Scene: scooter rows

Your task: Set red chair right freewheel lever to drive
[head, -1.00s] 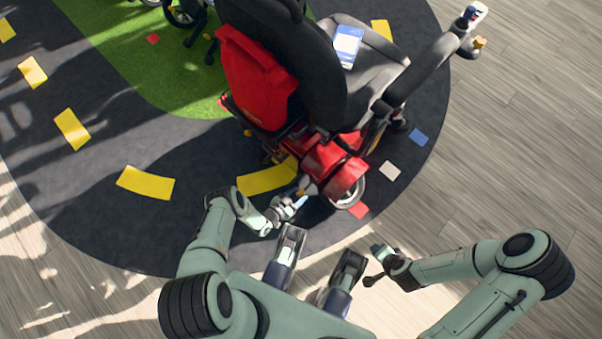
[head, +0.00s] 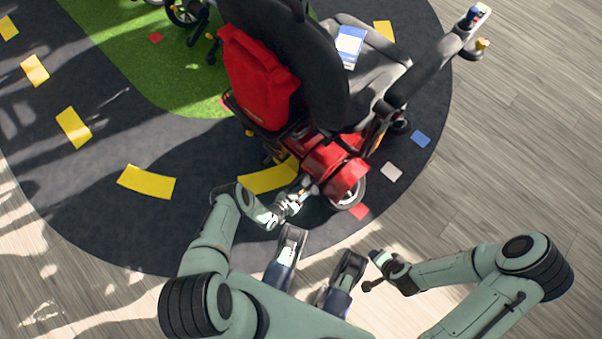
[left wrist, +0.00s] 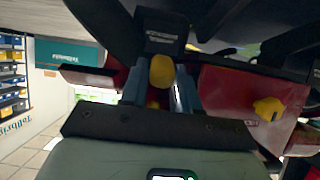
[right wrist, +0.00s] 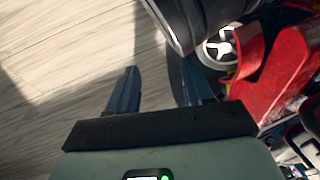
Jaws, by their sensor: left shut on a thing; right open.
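The red chair (head: 258,82) stands on the dark mat with its rear towards me. My left gripper (head: 302,190) is at the low rear of the chair, beside the red drive housing (head: 335,168). In the left wrist view my left gripper (left wrist: 158,90) is shut on a yellow lever knob (left wrist: 162,72), which shows between the fingers. A second yellow lever (left wrist: 268,108) sticks out of the red housing to the right in that view. The held lever's exact angle is hard to tell. My right gripper (right wrist: 155,92) is open and empty, behind and apart from the chair.
A rear wheel (right wrist: 218,48) and the red bodywork (right wrist: 280,75) are close to the right gripper's right side. Another chair (head: 185,12) stands at the top left. The wooden floor (head: 520,150) on the right is clear.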

